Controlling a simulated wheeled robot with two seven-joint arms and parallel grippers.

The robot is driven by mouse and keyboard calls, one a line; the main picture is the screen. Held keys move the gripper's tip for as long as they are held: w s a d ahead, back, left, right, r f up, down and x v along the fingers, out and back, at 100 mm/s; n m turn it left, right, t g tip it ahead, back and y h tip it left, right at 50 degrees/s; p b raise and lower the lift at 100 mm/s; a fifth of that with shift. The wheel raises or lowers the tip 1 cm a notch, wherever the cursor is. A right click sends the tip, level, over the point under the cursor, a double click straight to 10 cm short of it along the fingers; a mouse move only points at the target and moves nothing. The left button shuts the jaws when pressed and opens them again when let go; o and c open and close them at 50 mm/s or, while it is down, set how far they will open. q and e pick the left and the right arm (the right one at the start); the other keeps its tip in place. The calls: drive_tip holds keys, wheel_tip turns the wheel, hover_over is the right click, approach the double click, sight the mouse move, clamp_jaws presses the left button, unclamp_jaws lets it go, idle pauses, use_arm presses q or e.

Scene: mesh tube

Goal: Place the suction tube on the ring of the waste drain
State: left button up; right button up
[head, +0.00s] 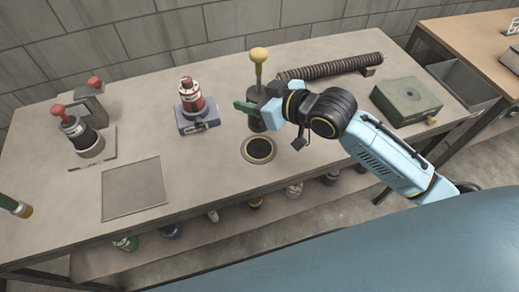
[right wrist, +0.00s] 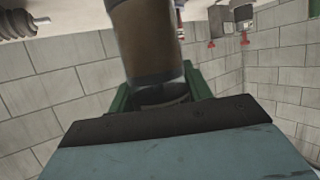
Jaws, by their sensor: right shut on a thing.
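The suction tube, a dark cylinder with a slim stem and a pale yellow knob (head: 259,54), stands upright in the head view. My right gripper (head: 258,106), with green fingers, is shut on it below the knob. The tube's brown and grey body (right wrist: 148,45) fills the middle of the right wrist view, between the green fingers. The waste drain is a round dark opening with a pale ring (head: 259,149) in the tabletop. In the head view the tube's lower end is just behind the ring, apart from it; its height above the table is unclear.
A ribbed hose (head: 330,66) lies behind the right arm. A green box (head: 405,101) stands to the right. A red-topped device (head: 193,97) and another red-knobbed device (head: 82,136) stand to the left. A flat square plate (head: 133,188) lies front left; the tabletop around the drain is clear.

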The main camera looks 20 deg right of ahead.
sight(253, 119)
drive_tip(key=shift+w+a+f, duration=0.1)
drive_tip(key=shift+f, duration=0.25)
wheel_tip(253, 119, down, 4)
drive_tip(key=shift+f+b, duration=0.2)
drive_tip(key=shift+b, duration=0.45)
wheel_tip(253, 119, down, 2)
drive_tip(key=shift+y, duration=0.3)
use_arm(q)
drive_tip(key=shift+a+f+b, duration=0.55)
drive_tip(key=shift+a+f, duration=0.6)
drive_tip(key=shift+f, duration=0.1)
use_arm(e)
drive_tip(key=shift+f, duration=1.35)
drive_tip(key=shift+f, duration=0.2)
drive_tip(key=o, duration=1.2)
drive_tip(key=shift+c, duration=0.2)
use_arm(q)
drive_tip(key=shift+w, duration=0.1)
